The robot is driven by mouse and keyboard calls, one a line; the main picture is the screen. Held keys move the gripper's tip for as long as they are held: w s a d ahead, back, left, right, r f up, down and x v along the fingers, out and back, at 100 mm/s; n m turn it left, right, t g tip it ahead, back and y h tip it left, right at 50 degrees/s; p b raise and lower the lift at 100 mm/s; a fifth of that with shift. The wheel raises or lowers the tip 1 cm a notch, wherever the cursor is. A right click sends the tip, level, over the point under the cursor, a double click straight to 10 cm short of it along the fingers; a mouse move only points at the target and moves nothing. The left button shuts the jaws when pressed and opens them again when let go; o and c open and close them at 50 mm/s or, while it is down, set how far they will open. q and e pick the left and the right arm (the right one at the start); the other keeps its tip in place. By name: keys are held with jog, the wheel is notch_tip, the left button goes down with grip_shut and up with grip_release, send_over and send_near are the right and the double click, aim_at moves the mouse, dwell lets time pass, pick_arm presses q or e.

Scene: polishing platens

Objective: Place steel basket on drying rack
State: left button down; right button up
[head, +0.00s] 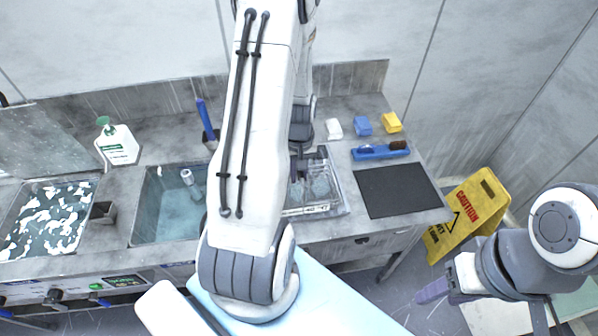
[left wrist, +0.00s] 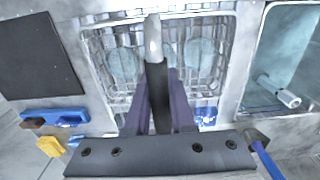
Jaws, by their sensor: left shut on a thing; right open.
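The steel basket (head: 322,185) is a wire basket on the counter right of the sink, partly hidden by my left arm. In the left wrist view the basket (left wrist: 98,50) holds pale round discs. My left gripper (head: 302,168) is over the basket. In the left wrist view its purple fingers (left wrist: 160,105) are shut on the dark grip of a bar-like handle with a silver end, apparently the basket's. A pale frame around the basket's base may be the drying rack; I cannot tell whether the basket rests on it. My right gripper (head: 432,291) is open and empty, away from the counter.
A water-filled sink (head: 165,215) and a foamy basin (head: 45,220) are left. A yellow caution sign (head: 465,214) stands beside the counter.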

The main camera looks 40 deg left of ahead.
pick_arm(q)
jog(key=shift+f, duration=0.15)
jog(key=c, duration=0.8)
grip_release()
jog(key=shift+o, duration=0.2)
